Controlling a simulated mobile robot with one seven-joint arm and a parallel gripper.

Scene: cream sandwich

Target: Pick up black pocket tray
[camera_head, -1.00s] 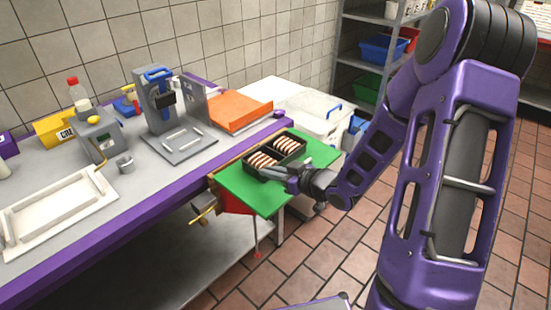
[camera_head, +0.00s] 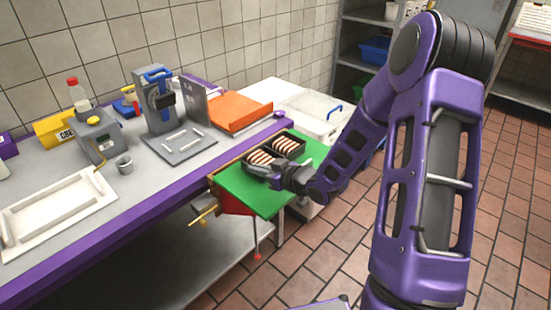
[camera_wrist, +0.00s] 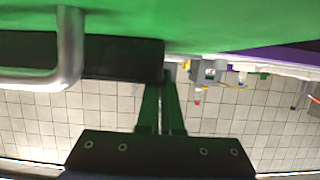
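The black pocket tray (camera_head: 272,164) lies on the green board (camera_head: 245,196), its two pockets holding rows of round, pale-and-brown sandwiches. My gripper (camera_head: 272,177) is low over the board at the tray's near side. In the wrist view, part of the black tray (camera_wrist: 120,60) shows at the upper left, with a metal loop handle (camera_wrist: 68,50) on it. My gripper's two fingers (camera_wrist: 165,85) reach toward the tray's end there, close together with a narrow gap. Their tips are dark and partly lost against the tray, and I cannot tell whether they touch it.
The purple-edged bench (camera_head: 150,215) carries a grey press (camera_head: 160,110), an orange tray (camera_head: 235,115) and a white tray (camera_head: 60,215). A clear bin (camera_head: 315,112) stands behind the board. Tiled floor is open at the right.

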